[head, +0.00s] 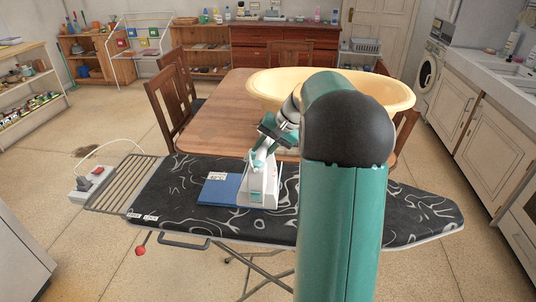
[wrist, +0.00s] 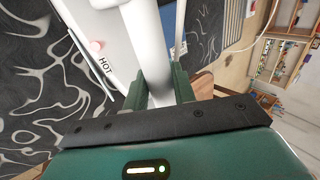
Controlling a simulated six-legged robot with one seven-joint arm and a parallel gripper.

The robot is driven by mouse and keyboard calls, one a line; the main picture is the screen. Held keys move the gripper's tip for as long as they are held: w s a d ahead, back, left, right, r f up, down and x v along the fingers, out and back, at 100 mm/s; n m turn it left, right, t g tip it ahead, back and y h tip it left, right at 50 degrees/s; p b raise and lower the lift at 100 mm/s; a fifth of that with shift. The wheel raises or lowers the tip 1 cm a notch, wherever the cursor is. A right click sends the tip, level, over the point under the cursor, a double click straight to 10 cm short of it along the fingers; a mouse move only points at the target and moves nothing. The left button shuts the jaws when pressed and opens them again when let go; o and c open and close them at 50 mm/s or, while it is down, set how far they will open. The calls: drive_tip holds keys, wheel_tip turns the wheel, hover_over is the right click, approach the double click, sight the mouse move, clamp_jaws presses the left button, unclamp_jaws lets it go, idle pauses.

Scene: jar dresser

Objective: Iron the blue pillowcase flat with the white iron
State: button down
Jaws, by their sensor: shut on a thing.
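The white iron (head: 260,187) with teal parts is upright at the right edge of the folded blue pillowcase (head: 217,189), which lies flat on the ironing board. The iron covers part of the cloth's right side. I cannot tell whether its base touches the cloth. My gripper (head: 273,134) comes from above and is shut on the iron's handle. In the wrist view, my green fingers (wrist: 158,90) are on either side of the white handle (wrist: 146,45). The iron's body (wrist: 100,28) shows a "HOT" label there.
The black patterned ironing board (head: 160,205) has bare room left of the cloth and at its right end. A wire rack with a white and red box (head: 92,180) is at its left end. Behind stands a wooden table (head: 215,125) with a yellow tub (head: 390,90).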

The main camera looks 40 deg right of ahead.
drive_tip(key=shift+w+r, duration=0.15)
drive_tip(key=shift+r, duration=0.6)
